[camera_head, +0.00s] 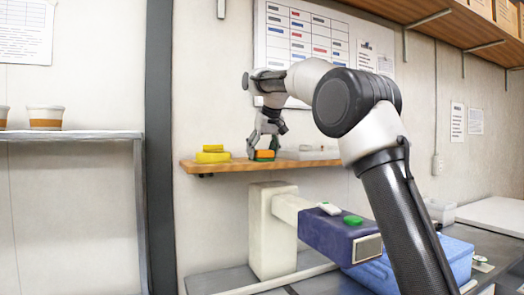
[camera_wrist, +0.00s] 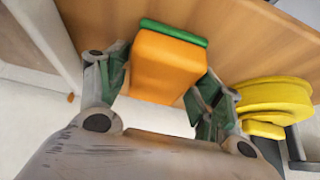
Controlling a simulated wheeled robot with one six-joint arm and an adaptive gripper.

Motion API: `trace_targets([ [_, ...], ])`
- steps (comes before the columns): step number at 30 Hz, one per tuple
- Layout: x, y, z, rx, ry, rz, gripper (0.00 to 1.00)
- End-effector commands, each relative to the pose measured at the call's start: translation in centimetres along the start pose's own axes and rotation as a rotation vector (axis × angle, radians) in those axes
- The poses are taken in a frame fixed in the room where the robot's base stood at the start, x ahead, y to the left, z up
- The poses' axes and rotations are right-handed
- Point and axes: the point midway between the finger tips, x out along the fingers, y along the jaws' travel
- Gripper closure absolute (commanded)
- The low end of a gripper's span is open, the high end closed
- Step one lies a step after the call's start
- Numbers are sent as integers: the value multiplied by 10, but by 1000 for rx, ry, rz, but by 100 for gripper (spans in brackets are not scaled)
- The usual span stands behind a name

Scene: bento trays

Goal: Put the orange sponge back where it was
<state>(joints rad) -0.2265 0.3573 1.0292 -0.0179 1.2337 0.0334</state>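The orange sponge (camera_wrist: 165,65) is a block with a green layer (camera_wrist: 174,32) along its far edge. It lies between the fingers of my gripper (camera_wrist: 168,60) in the wrist view, close to both. I cannot tell whether the fingers press on it. In the head view the orange sponge (camera_head: 263,154) is at the wooden wall shelf (camera_head: 225,166), with green below the orange. My gripper (camera_head: 265,146) points down at it from above and partly hides it. Whether the sponge rests on the shelf or hangs just above it is unclear.
Yellow stacked pieces (camera_head: 213,155) stand on the shelf left of my gripper, and they show at right in the wrist view (camera_wrist: 272,97). A pale low item (camera_head: 310,153) lies on the shelf to the right. Below is a blue block (camera_head: 338,236) bearing white and green pieces.

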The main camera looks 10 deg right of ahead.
Motion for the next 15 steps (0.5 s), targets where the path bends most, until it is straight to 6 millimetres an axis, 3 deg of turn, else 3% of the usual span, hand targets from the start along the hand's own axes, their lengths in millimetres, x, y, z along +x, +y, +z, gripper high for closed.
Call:
trace_targets([
  [11,-2,0,-2,0,1,0,24],
  [15,-20,0,-2,-1,2,-1,24],
])
